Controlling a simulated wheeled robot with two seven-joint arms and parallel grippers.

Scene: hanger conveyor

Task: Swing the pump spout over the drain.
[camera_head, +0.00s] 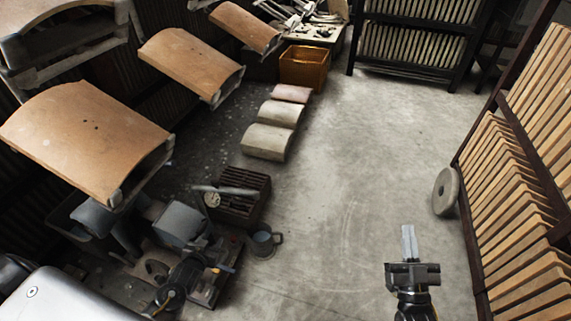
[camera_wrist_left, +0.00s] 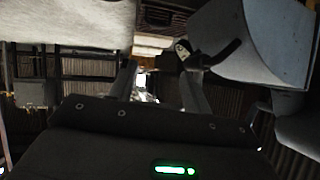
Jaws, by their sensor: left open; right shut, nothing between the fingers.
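The pump (camera_head: 182,224) is a grey-blue machine at the lower left of the head view, with a small round gauge (camera_head: 211,199). What looks like its spout (camera_head: 224,190) is a pale grey bar. In the picture it crosses the dark slatted drain (camera_head: 243,181); its height above the slats cannot be told. My left gripper (camera_head: 208,262) is low beside the pump, nearer me than the spout. In the left wrist view its fingers (camera_wrist_left: 160,75) are apart, with a dark handle (camera_wrist_left: 226,53) and the grey-blue body (camera_wrist_left: 258,42) to the right. My right gripper (camera_head: 409,243) is shut and empty over bare floor.
A grey mug (camera_head: 264,241) stands right of the pump. Curved tan pieces (camera_head: 88,137) hang at the left, above the pump area. Pale curved pieces (camera_head: 266,141) lie on the floor. A slatted rack (camera_head: 511,215) and stone wheel (camera_head: 446,191) stand right. The middle floor is clear.

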